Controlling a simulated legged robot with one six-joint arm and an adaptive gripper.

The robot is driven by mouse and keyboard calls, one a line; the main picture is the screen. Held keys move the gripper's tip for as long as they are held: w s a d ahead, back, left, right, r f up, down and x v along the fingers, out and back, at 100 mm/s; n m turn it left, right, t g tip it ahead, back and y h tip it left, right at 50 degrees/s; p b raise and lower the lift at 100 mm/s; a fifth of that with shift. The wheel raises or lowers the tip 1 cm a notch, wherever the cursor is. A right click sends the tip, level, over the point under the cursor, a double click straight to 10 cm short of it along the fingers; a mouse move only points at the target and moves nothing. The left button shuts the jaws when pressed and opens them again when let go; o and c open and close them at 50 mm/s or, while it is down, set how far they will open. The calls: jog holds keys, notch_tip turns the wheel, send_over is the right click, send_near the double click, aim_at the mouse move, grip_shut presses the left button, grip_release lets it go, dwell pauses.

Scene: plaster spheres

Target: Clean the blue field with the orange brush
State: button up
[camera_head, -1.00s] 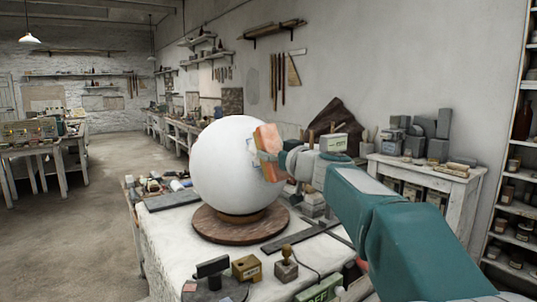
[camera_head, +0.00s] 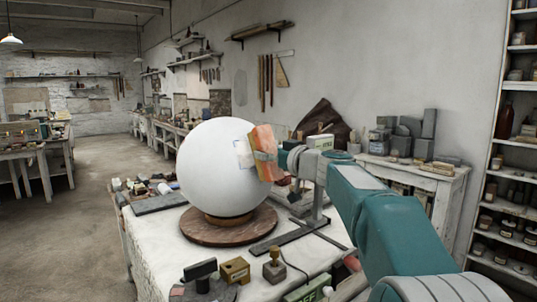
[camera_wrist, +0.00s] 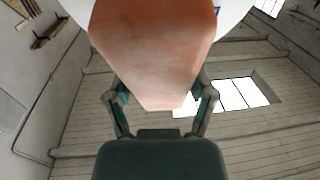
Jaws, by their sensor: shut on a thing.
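A large white plaster sphere (camera_head: 208,170) sits on a round wooden stand on the table. A blue-outlined field (camera_head: 242,154) shows faintly on its right side, partly behind the brush. My gripper (camera_head: 276,165) is shut on the orange brush (camera_head: 262,146), a block-like pad with an orange face, at the right edge of the sphere. In the wrist view the brush (camera_wrist: 152,50) fills the space between my two fingers, and a small blue mark shows on the sphere at the top. I cannot tell whether the brush touches the sphere.
The round wooden stand (camera_head: 228,232) rests on a white-topped table (camera_head: 150,235). Small tools and blocks lie around it, with a stamp-like tool (camera_head: 275,265) in front. A side table (camera_head: 445,180) with grey blocks stands at the right.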

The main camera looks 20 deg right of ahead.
jog(key=shift+w+a+f, duration=0.2)
jog(key=shift+w, duration=0.25)
jog(key=shift+s+d+f, duration=0.15)
jog(key=shift+s+f, duration=0.1)
jog(key=shift+f, duration=0.2)
jog(key=shift+s+d+f, duration=0.1)
jog(key=shift+s+f, duration=0.05)
jog(key=shift+f, duration=0.4)
jog(key=shift+w+a+r, duration=0.15)
jog(key=shift+w+r, duration=0.1)
jog(key=shift+r, duration=0.45)
jog(key=shift+w+a+r, duration=0.2)
jog(key=shift+w+r, duration=0.05)
jog(key=shift+r, duration=0.4)
jog(key=shift+w+a+r, duration=0.15)
jog(key=shift+w+r, duration=0.1)
jog(key=shift+r, duration=0.45)
jog(key=shift+f, duration=0.1)
